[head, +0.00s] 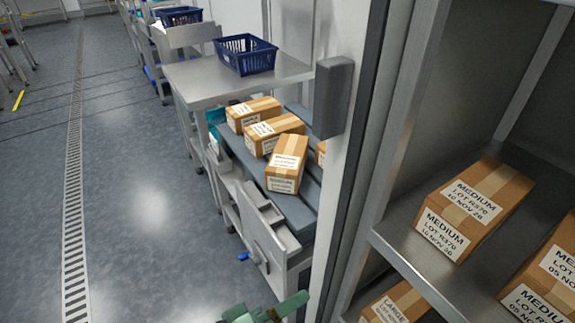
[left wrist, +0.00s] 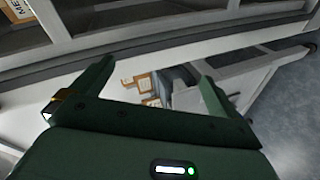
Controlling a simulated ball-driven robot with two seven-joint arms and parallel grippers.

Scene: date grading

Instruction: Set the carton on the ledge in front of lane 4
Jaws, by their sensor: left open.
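Several brown cartons are in view, and I cannot tell which one the task means. One carton marked MEDIUM (head: 285,165) lies tilted on a grey sloped surface (head: 295,208), with two more cartons (head: 275,130) (head: 253,110) behind it. Another MEDIUM carton (head: 475,208) sits on a metal shelf (head: 420,262) at the right. My left gripper (head: 270,304) is at the bottom edge of the head view, largely cut off. In the left wrist view, its green jaws (left wrist: 157,70) are apart with nothing held between them. No lane number is readable. My right gripper is not in view.
A pale upright post (head: 350,165) with a dark box (head: 333,97) stands between the sloped surface and the shelves. A metal table (head: 190,80) holds a blue basket (head: 245,54). A LARGE carton (head: 398,303) is on the lower shelf. The floor (head: 140,200) at the left is clear.

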